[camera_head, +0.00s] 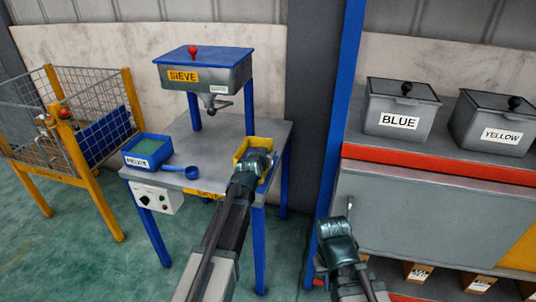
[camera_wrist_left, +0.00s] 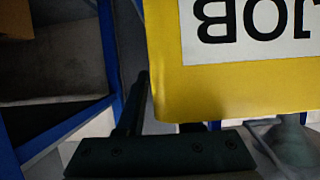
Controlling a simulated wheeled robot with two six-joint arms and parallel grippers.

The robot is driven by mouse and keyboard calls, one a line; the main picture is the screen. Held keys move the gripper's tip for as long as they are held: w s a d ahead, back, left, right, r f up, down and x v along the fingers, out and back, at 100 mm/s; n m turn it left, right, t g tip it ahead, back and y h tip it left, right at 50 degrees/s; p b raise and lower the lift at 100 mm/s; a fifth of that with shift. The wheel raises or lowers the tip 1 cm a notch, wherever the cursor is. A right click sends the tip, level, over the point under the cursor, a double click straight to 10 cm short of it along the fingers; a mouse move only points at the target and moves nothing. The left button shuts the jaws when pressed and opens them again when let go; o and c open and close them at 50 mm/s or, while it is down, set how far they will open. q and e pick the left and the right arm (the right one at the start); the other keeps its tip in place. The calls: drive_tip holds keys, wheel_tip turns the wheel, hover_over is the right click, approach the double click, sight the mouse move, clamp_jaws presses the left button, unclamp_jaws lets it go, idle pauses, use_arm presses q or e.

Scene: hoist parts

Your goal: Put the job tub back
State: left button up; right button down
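The yellow job tub (camera_head: 241,150) is at the right side of the grey sieve table (camera_head: 205,140). My left gripper (camera_head: 253,163) is at the tub and covers much of it in the head view. In the left wrist view the tub (camera_wrist_left: 165,60) is very close, with an upside-down JOB label. One finger shows beside the tub's edge, and the tub hides most of the other. I cannot tell whether the fingers are closed on it or whether it rests on the table. My right gripper (camera_head: 337,226) is in front of the grey cabinet, with no object visible in it.
The sieve (camera_head: 205,75) stands over the table's back. A blue labelled tub (camera_head: 147,150) and a blue scoop (camera_head: 180,170) are at the table's left. A wire cage (camera_head: 75,125) stands left. BLUE (camera_head: 400,108) and YELLOW (camera_head: 490,122) bins sit on the right-hand cabinet.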

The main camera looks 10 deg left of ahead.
use_arm(q)
drive_tip(key=p+v, duration=0.4)
drive_tip(key=v, duration=0.8)
drive_tip(key=s+d+f+m+g+h, duration=0.1)
drive_tip(key=s+d+f+m+g, duration=0.2)
drive_tip(key=s+d+f+g, duration=0.65)
drive_tip(key=s+d+f+g+y, duration=0.1)
drive_tip(key=s+d+f+g, duration=0.1)
drive_tip(key=s, duration=0.6)
drive_tip(key=s+d+f+g+y, duration=0.1)
drive_tip(key=s+d+g, duration=0.1)
drive_tip(key=s, duration=0.6)
drive_tip(key=shift+s+d+f+y, duration=0.25)
drive_tip(key=shift+s+f+y, duration=0.1)
drive_tip(key=shift+f+y, duration=0.05)
drive_tip(key=shift+g, duration=0.25)
